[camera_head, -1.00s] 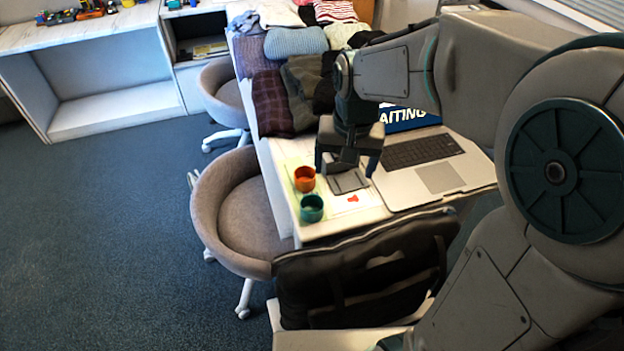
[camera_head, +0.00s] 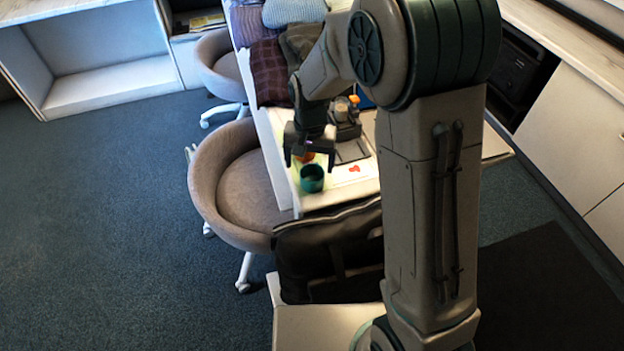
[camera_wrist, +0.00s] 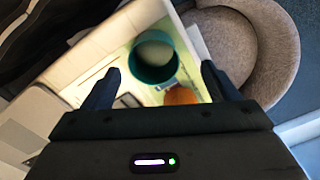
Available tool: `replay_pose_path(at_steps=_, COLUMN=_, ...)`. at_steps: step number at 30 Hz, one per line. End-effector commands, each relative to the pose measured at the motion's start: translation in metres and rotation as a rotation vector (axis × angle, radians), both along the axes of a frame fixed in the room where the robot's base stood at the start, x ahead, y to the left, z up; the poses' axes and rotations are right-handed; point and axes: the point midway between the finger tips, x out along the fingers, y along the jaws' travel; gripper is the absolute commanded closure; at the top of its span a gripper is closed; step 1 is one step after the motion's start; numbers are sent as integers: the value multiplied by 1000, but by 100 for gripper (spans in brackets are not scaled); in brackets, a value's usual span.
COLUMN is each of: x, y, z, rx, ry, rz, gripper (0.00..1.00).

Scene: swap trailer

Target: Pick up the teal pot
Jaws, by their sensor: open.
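The teal pot (camera_head: 312,179) stands upright near the front left corner of the white table (camera_head: 322,203). In the wrist view the teal pot (camera_wrist: 154,60) shows from above, ahead of and between my finger tips. My gripper (camera_head: 309,160) is open and empty, above and just behind the pot in the head view. Its two fingers also show apart in the wrist view (camera_wrist: 160,82). An orange pot (camera_wrist: 181,95) sits beside the teal one, closer to my gripper; in the head view my gripper mostly hides it.
A grey-brown chair (camera_head: 235,185) stands against the table's left side. A black bag (camera_head: 328,250) is in front of the table. Folded clothes (camera_head: 270,70) lie on the table's far part. A paper with a red mark (camera_head: 354,169) lies right of the pot.

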Motion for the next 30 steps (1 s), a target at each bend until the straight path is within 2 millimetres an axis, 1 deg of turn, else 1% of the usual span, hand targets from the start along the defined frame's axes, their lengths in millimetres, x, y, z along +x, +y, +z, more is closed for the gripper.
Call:
replay_pose_path(at_steps=4, x=0, y=-2, z=-10, rx=-1, ry=1, rz=-1, gripper=19)
replay_pose_path(at_steps=9, x=-2, y=-8, z=-36, rx=-1, ry=3, rz=-1, gripper=19)
replay_pose_path(at_steps=12, x=-1, y=-7, z=-49, rx=-1, ry=2, rz=1, gripper=19)
replay_pose_path(at_steps=15, x=-1, y=-7, z=-54, rx=0, ry=0, rz=1, gripper=19)
replay_pose_path(at_steps=21, x=-1, y=-7, z=-55, rx=0, ry=-1, rz=0, gripper=19)
replay_pose_path(at_steps=22, x=-1, y=-7, z=-54, rx=0, ry=-1, rz=0, gripper=22)
replay_pose_path(at_steps=23, x=-1, y=-7, z=-54, rx=0, ry=-1, rz=0, gripper=30)
replay_pose_path(at_steps=24, x=-1, y=-7, z=-54, rx=0, ry=-1, rz=0, gripper=41)
replay_pose_path(at_steps=27, x=-1, y=-7, z=-54, rx=0, ry=-1, rz=0, gripper=67)
replay_pose_path(at_steps=30, x=-1, y=-7, z=-54, rx=0, ry=-1, rz=0, gripper=67)
